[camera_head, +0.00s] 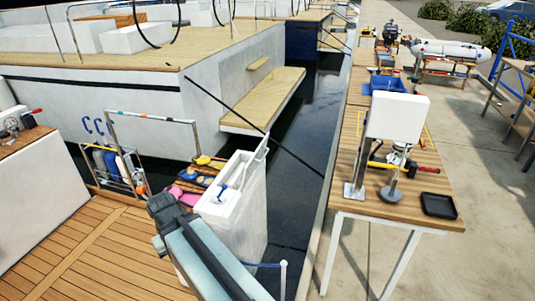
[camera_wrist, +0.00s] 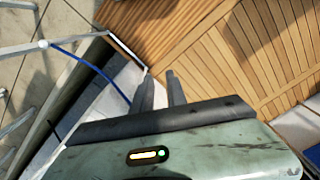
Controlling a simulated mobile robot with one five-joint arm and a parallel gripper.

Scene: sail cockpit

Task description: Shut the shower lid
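A white shower box (camera_head: 245,210) stands at the edge of the wooden deck, with its top open. A shower handset (camera_head: 224,191) with a blue part lies in the recess. A thin white panel, which looks like the raised lid (camera_head: 262,152), stands at the box's far right end; its hinge is not clear. My gripper (camera_head: 163,212) is low in front of the box, left of it in the head view, and apart from the lid. In the wrist view my gripper (camera_wrist: 159,75) has its two dark fingers a little apart with nothing between them. The lid cannot be made out there.
A metal rail (camera_head: 150,114) and a rack of bottles (camera_head: 115,165) stand left of the box. A workbench (camera_head: 425,185) is across the water gap at the right. A blue rope (camera_wrist: 95,68) hangs near the deck edge. Wooden deck (camera_head: 90,240) is clear at left.

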